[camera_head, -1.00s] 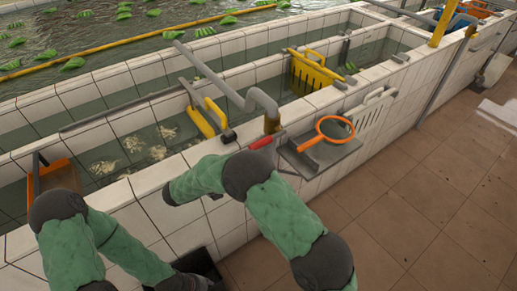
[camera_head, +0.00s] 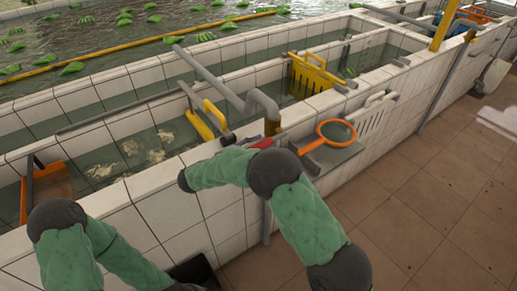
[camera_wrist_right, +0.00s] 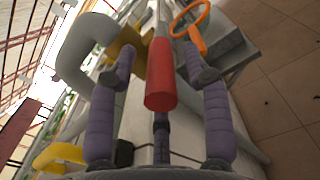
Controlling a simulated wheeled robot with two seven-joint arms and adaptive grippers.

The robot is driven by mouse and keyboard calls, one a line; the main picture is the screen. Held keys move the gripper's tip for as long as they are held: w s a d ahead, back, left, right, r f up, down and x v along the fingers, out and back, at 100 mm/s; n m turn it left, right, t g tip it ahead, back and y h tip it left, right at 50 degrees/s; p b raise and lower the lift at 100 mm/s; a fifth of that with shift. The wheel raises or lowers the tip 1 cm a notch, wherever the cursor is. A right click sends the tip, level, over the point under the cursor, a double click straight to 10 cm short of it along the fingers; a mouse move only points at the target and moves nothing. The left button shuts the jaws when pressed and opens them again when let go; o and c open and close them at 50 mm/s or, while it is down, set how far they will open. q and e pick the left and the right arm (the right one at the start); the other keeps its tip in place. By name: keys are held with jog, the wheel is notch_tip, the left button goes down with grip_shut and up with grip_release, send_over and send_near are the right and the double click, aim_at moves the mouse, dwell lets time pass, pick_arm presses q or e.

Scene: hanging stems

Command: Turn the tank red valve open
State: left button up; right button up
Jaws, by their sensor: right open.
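The red valve handle (camera_head: 262,143) sits on the tank's front wall beside a grey bent pipe (camera_head: 262,98), partly covered by my right arm in the head view. In the right wrist view the red handle (camera_wrist_right: 160,78) points toward the camera and lies between the two fingers of my right gripper (camera_wrist_right: 158,52). The fingers are open, one on each side of the handle, with gaps visible. Whether the tips touch anything cannot be told. In the head view my right gripper is mostly hidden by the arm. My left gripper does not show.
An orange hoop net (camera_head: 336,132) lies on a grey ledge right of the handle. White-tiled tanks (camera_head: 150,210) hold water, yellow racks (camera_head: 312,75) and an orange scoop (camera_head: 54,183).

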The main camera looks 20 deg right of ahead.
jog(key=shift+w+d, duration=0.15)
jog(key=shift+d, duration=0.35)
grip_shut()
jog(key=shift+r, duration=0.15)
